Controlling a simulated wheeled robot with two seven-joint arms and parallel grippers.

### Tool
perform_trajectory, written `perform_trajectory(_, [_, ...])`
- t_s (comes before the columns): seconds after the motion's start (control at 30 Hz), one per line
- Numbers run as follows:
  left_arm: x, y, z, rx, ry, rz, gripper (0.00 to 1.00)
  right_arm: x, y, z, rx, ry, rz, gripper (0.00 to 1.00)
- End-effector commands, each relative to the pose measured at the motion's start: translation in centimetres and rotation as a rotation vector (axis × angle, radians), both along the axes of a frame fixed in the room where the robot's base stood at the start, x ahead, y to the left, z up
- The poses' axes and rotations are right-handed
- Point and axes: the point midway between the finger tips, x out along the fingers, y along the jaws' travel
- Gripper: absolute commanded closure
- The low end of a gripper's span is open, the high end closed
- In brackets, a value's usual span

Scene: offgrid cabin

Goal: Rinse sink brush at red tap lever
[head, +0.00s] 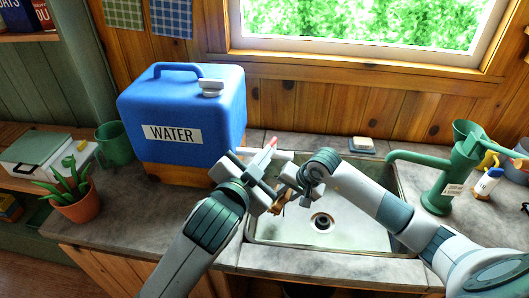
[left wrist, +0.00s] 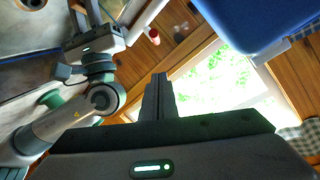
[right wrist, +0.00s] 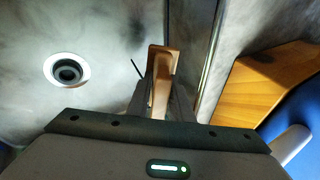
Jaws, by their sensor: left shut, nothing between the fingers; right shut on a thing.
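The blue water container (head: 185,115) has a pale tap low on its right side, and the red tap lever (head: 271,142) sticks up above it. The red lever also shows in the left wrist view (left wrist: 153,37). My left gripper (head: 267,168) is shut and empty, just in front of and below the lever, apart from it. My right gripper (head: 285,194) is shut on the sink brush (head: 279,206), above the sink's left side. The brush's brown wooden handle shows between the fingers in the right wrist view (right wrist: 160,78); its bristles are not clear.
The metal sink (head: 350,232) has a round drain (head: 321,223). A green hand pump (head: 440,180) stands on its right, and a soap dish (head: 361,145) sits behind it. A potted plant (head: 77,203) and green mug (head: 115,144) stand left. The two grippers are close together.

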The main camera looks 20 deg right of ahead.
Motion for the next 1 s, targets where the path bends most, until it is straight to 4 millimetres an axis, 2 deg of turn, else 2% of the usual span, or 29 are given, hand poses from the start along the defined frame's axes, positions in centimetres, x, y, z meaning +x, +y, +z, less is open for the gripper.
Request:
perform_trajectory(0.3, [3.8, -3.8, -1.1, 0.000, 0.000, 0.000, 1.00, 0.0, 0.0, 0.0, 0.001, -0.001, 0.000, 1.00])
perform_trajectory(0.4, [4.4, -3.1, -2.6, 0.003, 0.003, 0.001, 1.00, 0.0, 0.0, 0.0, 0.000, 0.000, 0.000, 1.00])
perform_trajectory(0.6, [5.2, -2.5, -4.0, 0.000, 0.002, 0.000, 1.00, 0.0, 0.0, 0.0, 0.001, -0.001, 0.000, 1.00])
perform_trajectory(1.0, [5.4, -2.3, -4.4, 0.000, 0.001, -0.001, 1.00, 0.0, 0.0, 0.0, 0.001, -0.001, 0.000, 1.00])
